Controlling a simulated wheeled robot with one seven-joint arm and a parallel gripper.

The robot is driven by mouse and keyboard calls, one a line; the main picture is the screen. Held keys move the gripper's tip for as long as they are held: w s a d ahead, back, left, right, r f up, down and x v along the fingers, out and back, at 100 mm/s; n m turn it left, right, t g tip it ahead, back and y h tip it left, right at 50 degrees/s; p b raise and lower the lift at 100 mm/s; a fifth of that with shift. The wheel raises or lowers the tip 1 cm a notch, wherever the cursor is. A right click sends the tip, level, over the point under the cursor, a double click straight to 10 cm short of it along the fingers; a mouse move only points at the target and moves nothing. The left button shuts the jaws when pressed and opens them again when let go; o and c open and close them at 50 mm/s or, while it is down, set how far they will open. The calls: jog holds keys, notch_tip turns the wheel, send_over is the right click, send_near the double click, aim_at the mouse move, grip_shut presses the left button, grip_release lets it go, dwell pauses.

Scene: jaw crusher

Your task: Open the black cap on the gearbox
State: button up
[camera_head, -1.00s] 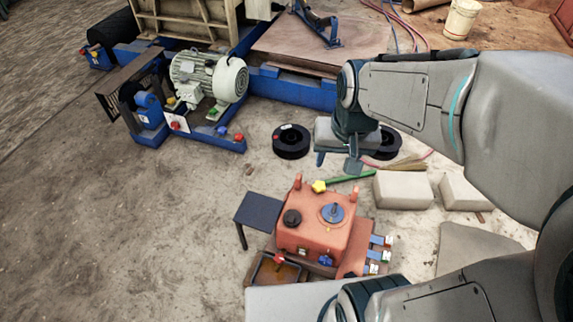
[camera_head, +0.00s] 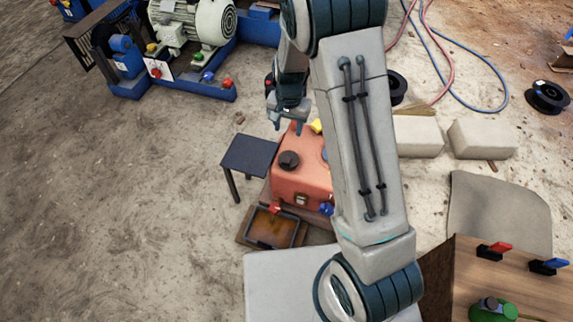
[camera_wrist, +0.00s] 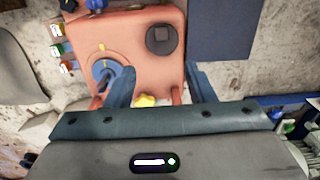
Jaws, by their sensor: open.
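The black cap (camera_head: 289,160) sits on top of the orange gearbox (camera_head: 300,182), towards its left side in the head view. In the wrist view the round black cap (camera_wrist: 162,39) lies on the gearbox top (camera_wrist: 133,30), beyond my fingertips and between their lines. My gripper (camera_head: 289,126) is above the far edge of the gearbox, apart from the cap. Its two fingers (camera_wrist: 160,75) are spread and empty in the wrist view. A blue round part (camera_wrist: 108,72) with a handle is partly hidden behind one finger. My arm hides the gearbox's right side in the head view.
A small dark table (camera_head: 249,154) stands left of the gearbox, and a tray of brown liquid (camera_head: 272,228) lies in front. A yellow knob (camera_wrist: 146,100) is close to my fingers. Pale blocks (camera_head: 418,135) lie right. The floor at left is clear.

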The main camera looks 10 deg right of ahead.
aim_at(287, 160)
jog(key=f+b, duration=0.1)
jog(key=f, duration=0.4)
jog(key=f+b, duration=0.2)
jog(key=f, duration=0.4)
jog(key=f+b, duration=0.2)
jog(key=f, duration=0.4)
jog(key=shift+w+a, duration=0.15)
jog(key=shift+w, duration=0.15)
jog(key=shift+r, duration=0.1)
grip_shut()
